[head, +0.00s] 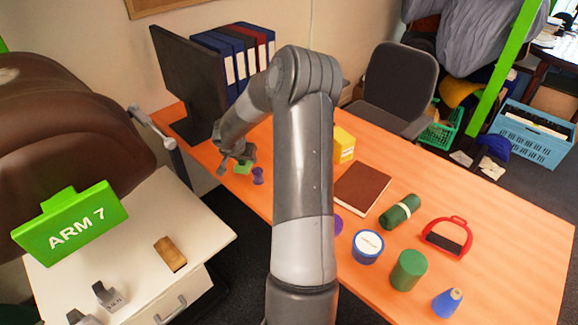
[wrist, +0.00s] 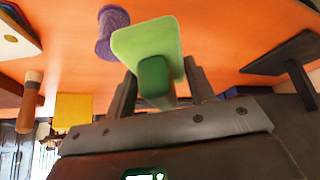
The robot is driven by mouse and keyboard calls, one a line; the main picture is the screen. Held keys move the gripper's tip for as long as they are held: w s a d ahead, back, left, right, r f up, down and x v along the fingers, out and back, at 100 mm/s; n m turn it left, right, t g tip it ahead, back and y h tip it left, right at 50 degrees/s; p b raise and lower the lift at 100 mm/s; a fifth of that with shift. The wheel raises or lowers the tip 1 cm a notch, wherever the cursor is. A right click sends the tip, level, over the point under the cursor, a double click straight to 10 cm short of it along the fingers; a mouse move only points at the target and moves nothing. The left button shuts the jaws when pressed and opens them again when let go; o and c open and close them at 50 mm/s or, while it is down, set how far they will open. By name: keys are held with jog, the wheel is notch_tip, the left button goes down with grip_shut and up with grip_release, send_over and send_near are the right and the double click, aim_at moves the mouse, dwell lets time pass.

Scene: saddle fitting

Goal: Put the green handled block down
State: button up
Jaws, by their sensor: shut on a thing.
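The green handled block (head: 243,168) is at the far left part of the orange table, under my gripper (head: 238,156). In the wrist view, my gripper (wrist: 157,92) is shut on the dark green handle of the light green block (wrist: 147,41). The block's flat plate faces away from the gripper, towards the orange table. I cannot tell whether the plate touches the table. A purple spool (head: 258,176) stands just right of the block; it also shows in the wrist view (wrist: 113,32), close to the plate's edge.
A black monitor (head: 190,85) and several binders (head: 235,55) stand behind. A yellow box (head: 344,145), brown book (head: 362,188), green roll (head: 400,212), red stirrup (head: 447,237), blue tin (head: 367,247) and green cylinder (head: 408,270) occupy the table's right part.

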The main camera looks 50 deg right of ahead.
jog(key=s+d+r+m+g+h, duration=0.1)
jog(key=s+d+r+m+g, duration=0.15)
jog(key=d, duration=0.55)
jog(key=s+d+r+m+g, duration=0.1)
jog(key=s+d+m, duration=0.3)
jog(key=d, duration=0.3)
jog(key=f, duration=0.5)
jog(key=shift+d+f, duration=0.2)
jog(key=shift+d, duration=0.2)
jog(key=shift+f, duration=2.2)
jog(key=shift+f, duration=0.1)
jog(key=o, duration=1)
